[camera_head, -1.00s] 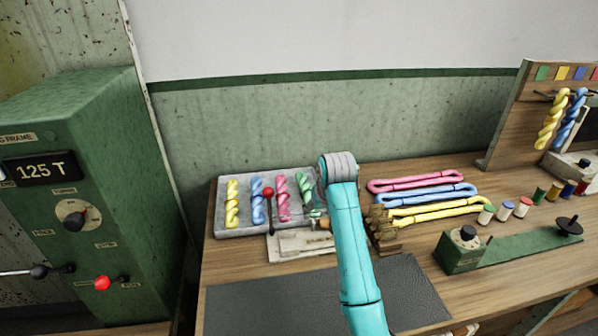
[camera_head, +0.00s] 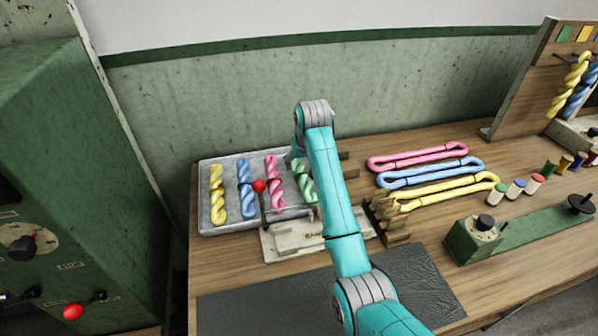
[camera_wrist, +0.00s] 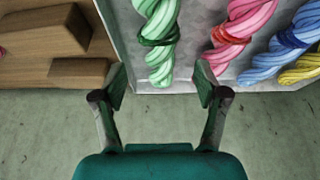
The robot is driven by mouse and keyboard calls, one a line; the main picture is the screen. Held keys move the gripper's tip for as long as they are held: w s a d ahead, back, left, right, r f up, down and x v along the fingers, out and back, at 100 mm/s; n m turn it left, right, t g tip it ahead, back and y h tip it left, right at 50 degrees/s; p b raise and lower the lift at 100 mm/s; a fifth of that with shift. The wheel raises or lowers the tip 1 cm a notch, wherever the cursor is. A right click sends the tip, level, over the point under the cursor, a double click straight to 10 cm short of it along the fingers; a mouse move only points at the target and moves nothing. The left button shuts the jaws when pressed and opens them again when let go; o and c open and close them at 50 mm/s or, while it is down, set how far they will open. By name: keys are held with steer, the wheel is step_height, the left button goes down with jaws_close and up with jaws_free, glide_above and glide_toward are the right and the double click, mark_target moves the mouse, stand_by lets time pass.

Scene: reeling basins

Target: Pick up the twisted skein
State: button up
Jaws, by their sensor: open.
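Several twisted skeins lie side by side in a grey tray (camera_head: 207,222): a yellow one (camera_head: 217,195), a blue one (camera_head: 245,187), a pink one (camera_head: 273,180) and a green one (camera_head: 303,180). In the wrist view the green skein (camera_wrist: 157,45) lies ahead, with its near end between the lines of my fingers. The pink skein (camera_wrist: 237,30) and blue skein (camera_wrist: 287,50) lie to its right. My gripper (camera_wrist: 161,85) is open and empty, with the fingers wide apart. In the head view my arm hides part of the gripper, beside the green skein.
A red-knobbed lever (camera_head: 259,187) on a pale base (camera_head: 282,242) stands before the tray. Wooden blocks (camera_head: 390,215) and looped pink, blue and yellow skeins (camera_head: 440,188) lie to the right. A dark mat (camera_head: 240,308) lies in front. The wall is close behind.

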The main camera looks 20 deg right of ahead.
mark_target(299, 170)
steer(key=shift+x, duration=2.75)
steer(key=c, duration=1.3)
